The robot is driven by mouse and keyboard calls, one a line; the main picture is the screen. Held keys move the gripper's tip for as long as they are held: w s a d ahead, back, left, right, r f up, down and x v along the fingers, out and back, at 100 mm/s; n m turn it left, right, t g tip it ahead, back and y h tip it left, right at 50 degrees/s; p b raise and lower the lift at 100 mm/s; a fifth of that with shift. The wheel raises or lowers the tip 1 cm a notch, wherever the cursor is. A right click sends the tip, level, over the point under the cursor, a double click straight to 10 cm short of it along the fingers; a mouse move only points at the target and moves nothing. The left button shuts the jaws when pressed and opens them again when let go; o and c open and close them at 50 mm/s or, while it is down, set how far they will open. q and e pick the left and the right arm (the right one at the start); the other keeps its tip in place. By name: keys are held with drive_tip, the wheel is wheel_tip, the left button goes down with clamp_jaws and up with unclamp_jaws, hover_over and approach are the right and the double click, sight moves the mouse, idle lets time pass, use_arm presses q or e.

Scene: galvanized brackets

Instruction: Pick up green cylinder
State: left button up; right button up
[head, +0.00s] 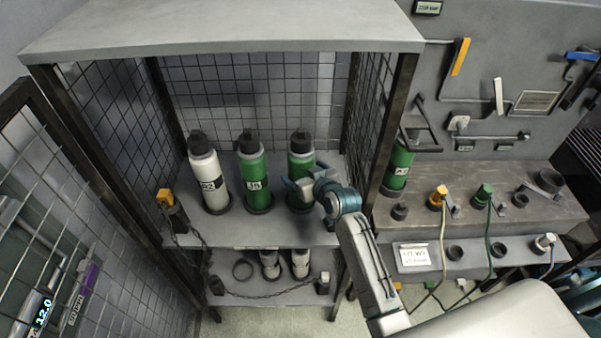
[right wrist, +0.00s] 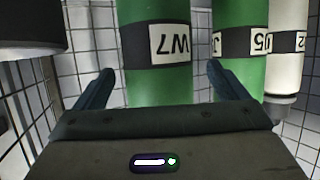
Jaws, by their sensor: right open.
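A green cylinder (head: 299,165) with a black cap stands upright at the right end of the cage shelf. Its label faces my wrist camera, where the cylinder (right wrist: 157,85) fills the middle of the view. My right gripper (head: 305,189) is in front of it, partly hiding its lower body. In the right wrist view the open fingers (right wrist: 159,72) lie on either side of the cylinder, with gaps visible; I cannot tell how deep they reach. A second green cylinder (head: 250,168) stands to its left. My left gripper is not in view.
A white cylinder (head: 206,172) stands at the left of the shelf (head: 277,229). Mesh walls and a roof panel (head: 230,30) enclose the shelf. A chain (head: 190,238) hangs at the front left.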

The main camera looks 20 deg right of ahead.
drive_tip(key=shift+w+f, duration=0.35)
drive_tip(key=shift+w, duration=0.3)
clamp_jaws()
drive_tip(key=shift+w+r, duration=0.1)
drive_tip(key=shift+r, duration=0.15)
